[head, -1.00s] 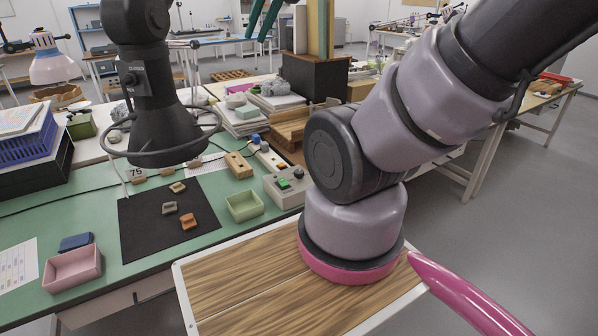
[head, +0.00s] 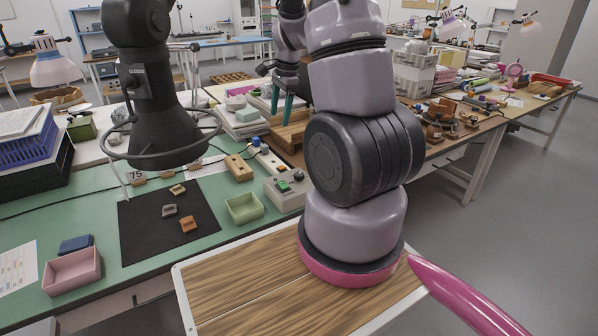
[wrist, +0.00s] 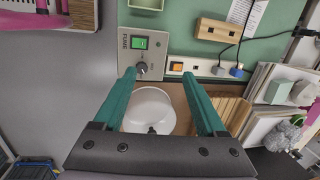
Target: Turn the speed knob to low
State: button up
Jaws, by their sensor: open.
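The speed knob (wrist: 141,67) is a small round grey knob on a grey control box (wrist: 124,64), beside a lit green switch (wrist: 139,43). In the head view the same box (head: 287,203) sits at the right edge of the green bench, with the knob (head: 298,176) partly by my arm. My gripper (wrist: 159,75) has two teal fingers spread apart with nothing held. In the head view my gripper (head: 281,114) hangs above and behind the box, apart from it. In the wrist view the knob appears near the left fingertip; its pointer setting is too small to read.
A wooden block (head: 238,168), a green tray (head: 244,208) and a black mat (head: 150,239) with several sherds lie left of the box. A dark lamp-like hood (head: 168,140) hangs over the bench.

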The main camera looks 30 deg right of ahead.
aim_at(299, 174)
jog(key=d+f+m, duration=0.1)
jog(key=d+f, duration=0.1)
jog(key=f, duration=0.5)
jog(key=d+f+m+g, duration=0.1)
jog(key=d+f, duration=0.1)
jog(key=f, duration=0.6)
jog(key=d+f+m+h, duration=0.1)
jog(key=d+f, duration=0.1)
jog(key=f, duration=0.6)
jog(key=shift+s+d+g, duration=0.1)
jog(key=shift+d+g, duration=0.15)
jog(key=shift+g, duration=0.15)
grip_shut()
